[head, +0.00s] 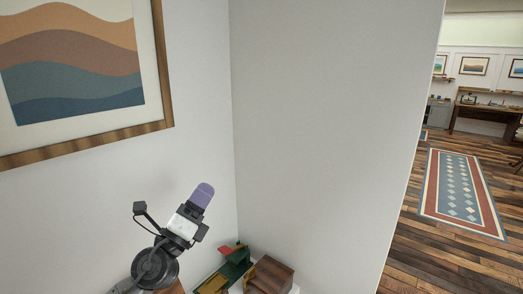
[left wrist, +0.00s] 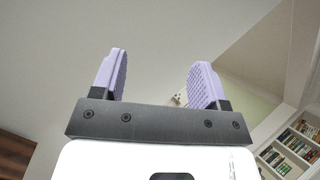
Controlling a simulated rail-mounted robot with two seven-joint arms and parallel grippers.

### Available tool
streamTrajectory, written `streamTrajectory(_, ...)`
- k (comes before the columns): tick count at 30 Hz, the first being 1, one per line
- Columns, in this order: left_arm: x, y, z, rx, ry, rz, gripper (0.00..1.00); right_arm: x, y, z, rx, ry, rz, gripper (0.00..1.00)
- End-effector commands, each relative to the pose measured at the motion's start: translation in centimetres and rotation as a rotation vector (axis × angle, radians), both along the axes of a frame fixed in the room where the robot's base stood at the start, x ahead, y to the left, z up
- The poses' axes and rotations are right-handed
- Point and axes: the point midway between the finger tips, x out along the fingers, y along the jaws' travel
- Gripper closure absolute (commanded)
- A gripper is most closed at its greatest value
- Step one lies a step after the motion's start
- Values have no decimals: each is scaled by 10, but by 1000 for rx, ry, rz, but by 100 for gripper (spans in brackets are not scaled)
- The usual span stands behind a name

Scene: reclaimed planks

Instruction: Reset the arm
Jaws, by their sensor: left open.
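My left gripper (head: 200,196) is raised in front of the wall corner in the head view, with its purple fingers pointing up. In the left wrist view the two purple fingers (left wrist: 158,82) stand wide apart with nothing between them. The gripper is open and empty, clear of the objects below it. My right gripper is not in view.
Below and right of my left arm are a green and tan object with a red part (head: 226,270) and a brown wooden block (head: 270,276). A framed wave picture (head: 75,60) hangs at left. A wall (head: 330,130) stands close; a patterned rug (head: 460,190) lies beyond it.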

Motion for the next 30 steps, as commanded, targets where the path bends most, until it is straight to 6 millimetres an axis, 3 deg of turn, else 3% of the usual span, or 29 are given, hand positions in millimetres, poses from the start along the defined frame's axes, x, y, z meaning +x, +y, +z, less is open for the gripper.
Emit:
streamTrajectory(1, -7, 8, 18, -148, 19, 9, 32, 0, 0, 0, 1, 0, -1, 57)
streamTrajectory(4, -19, 31, 36, -460, 95, 31, 32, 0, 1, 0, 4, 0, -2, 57)
streamTrajectory(8, -38, 57, 23, -853, 254, 65, 32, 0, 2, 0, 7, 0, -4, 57)
streamTrajectory(11, -57, 71, -13, -1133, 428, 109, 32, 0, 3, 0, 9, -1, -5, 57)
streamTrajectory(15, -103, 76, -98, -1449, 761, 217, 32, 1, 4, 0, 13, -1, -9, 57)
streamTrajectory(21, -174, 70, -194, -1626, 1108, 289, 32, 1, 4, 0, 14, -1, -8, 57)
streamTrajectory(30, -273, 82, -307, -1819, 1331, 445, 32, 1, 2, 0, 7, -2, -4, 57)
